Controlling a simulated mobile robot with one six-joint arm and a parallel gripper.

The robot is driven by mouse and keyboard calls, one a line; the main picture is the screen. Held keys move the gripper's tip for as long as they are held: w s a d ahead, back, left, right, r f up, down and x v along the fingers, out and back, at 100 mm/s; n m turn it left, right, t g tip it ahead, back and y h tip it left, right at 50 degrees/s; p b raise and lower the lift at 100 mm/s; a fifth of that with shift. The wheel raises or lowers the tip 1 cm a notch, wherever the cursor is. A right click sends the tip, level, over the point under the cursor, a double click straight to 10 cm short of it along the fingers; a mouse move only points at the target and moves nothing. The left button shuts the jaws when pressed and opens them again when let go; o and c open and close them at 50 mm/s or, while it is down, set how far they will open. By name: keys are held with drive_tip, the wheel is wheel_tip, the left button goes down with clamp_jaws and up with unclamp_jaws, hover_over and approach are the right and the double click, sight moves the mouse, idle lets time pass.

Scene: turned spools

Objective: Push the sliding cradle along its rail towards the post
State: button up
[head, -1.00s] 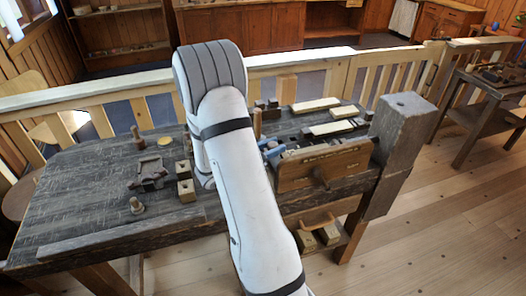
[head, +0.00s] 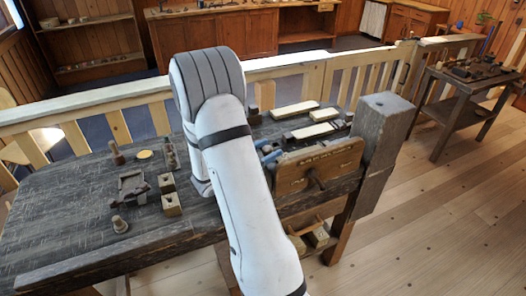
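My arm shows in the head view, rising from the bottom and bending over the workbench (head: 60,210). My gripper is hidden behind the arm. I cannot make out the sliding cradle or its rail for sure. A low dark frame-like piece (head: 132,187) lies on the left part of the bench, apart from the arm. A dark upright peg (head: 117,153) stands behind it, and a small turned piece (head: 120,223) stands in front. A thick square wooden post (head: 380,145) rises at the bench's right end; I cannot tell which upright is the task's post.
Two small blocks with holes (head: 172,205) stand close left of the arm. A wooden vise jaw (head: 320,168) is on the bench's front right. Pale boards (head: 312,130) lie at the back right. A railing (head: 285,75) runs behind the bench. The bench's far left is clear.

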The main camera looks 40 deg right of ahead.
drive_tip(key=shift+a, duration=0.1)
drive_tip(key=a+b, duration=0.1)
drive_tip(key=a, duration=0.6)
drive_tip(key=shift+s+a, duration=0.15)
drive_tip(key=shift+a, duration=0.15)
idle(0.3)
